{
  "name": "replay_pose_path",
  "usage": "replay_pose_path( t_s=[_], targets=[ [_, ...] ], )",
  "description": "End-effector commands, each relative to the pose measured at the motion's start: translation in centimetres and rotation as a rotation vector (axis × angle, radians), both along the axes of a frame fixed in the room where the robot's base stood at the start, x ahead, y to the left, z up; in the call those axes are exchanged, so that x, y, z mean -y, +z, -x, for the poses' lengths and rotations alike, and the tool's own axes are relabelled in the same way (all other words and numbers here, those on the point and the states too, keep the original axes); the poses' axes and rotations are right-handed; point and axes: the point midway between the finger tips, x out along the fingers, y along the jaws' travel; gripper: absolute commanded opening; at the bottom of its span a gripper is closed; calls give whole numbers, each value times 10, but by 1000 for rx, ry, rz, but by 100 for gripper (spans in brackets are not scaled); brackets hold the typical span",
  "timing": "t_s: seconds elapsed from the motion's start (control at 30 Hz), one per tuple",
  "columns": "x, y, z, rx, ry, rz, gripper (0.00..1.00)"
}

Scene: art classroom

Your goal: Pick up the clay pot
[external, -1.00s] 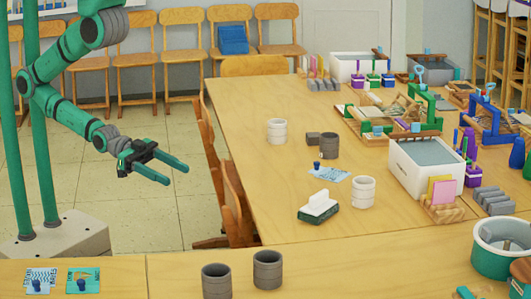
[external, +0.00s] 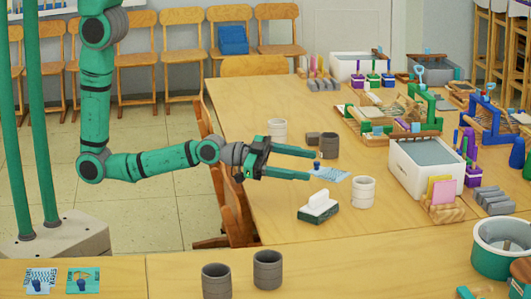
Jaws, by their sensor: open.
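My gripper (external: 312,165) is open and empty, its two green fingers reaching right over the left part of the large table. Several cup-shaped pots are in view, and I cannot tell which is the clay pot. Two grey pots (external: 216,281) and (external: 267,271) stand on the front table.
A small dark block (external: 313,139) sits beside the dark grey pot. A blue-patterned card (external: 331,175) with a small blue stamp lies by the fingertips. A white water tub (external: 402,180) stands to the right. The table's back left is clear.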

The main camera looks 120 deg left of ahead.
Motion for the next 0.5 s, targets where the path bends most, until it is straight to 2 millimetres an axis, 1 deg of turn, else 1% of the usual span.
replay_pose_path(
  t_s=[0.03, 0.1, 0.13, 0.2, 0.33, 0.5],
  targets=[
    [-19, 5, -13, -6, 18, 24, 57],
    [-42, -1, -25, -40, 34, 104, 57],
    [-51, -7, -28, -59, 37, 151, 57],
    [-62, -20, -30, -97, 39, 251, 57],
    [-70, -37, -30, -145, 34, 382, 57],
    [-73, -46, -32, -171, 27, 451, 57]
  ],
)
